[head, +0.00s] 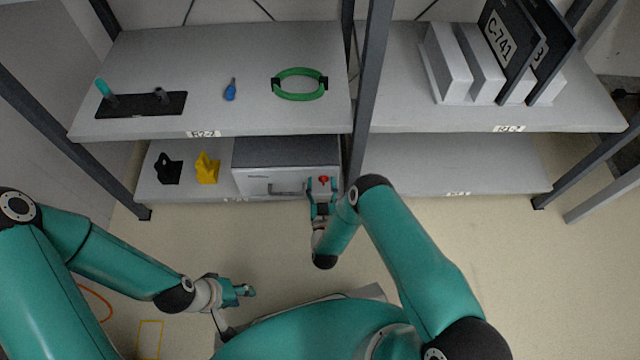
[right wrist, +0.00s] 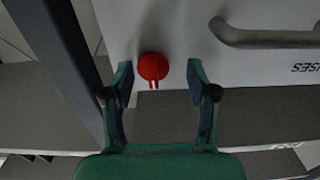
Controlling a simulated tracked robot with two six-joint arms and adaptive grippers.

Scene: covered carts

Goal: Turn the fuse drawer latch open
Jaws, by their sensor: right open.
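The fuse drawer (head: 285,172) is a grey box with a dark top on the lower left shelf. Its front carries a bar handle (head: 287,190) and a red latch (head: 323,179) at the right end. In the right wrist view the red latch (right wrist: 153,67) is round with small prongs, and the handle (right wrist: 262,38) is at upper right. My right gripper (right wrist: 157,80) is open, with one finger on each side of the latch and a visible gap on both sides. My left gripper (head: 246,291) is low over the floor, away from the shelves; its finger gap is unclear.
A black item (head: 168,169) and a yellow item (head: 207,168) stand left of the drawer. The upper shelf holds a green ring (head: 299,84), a blue item (head: 230,90) and a black rack (head: 141,104). A dark post (head: 366,90) rises just right of the drawer. The lower right shelf (head: 450,165) is bare.

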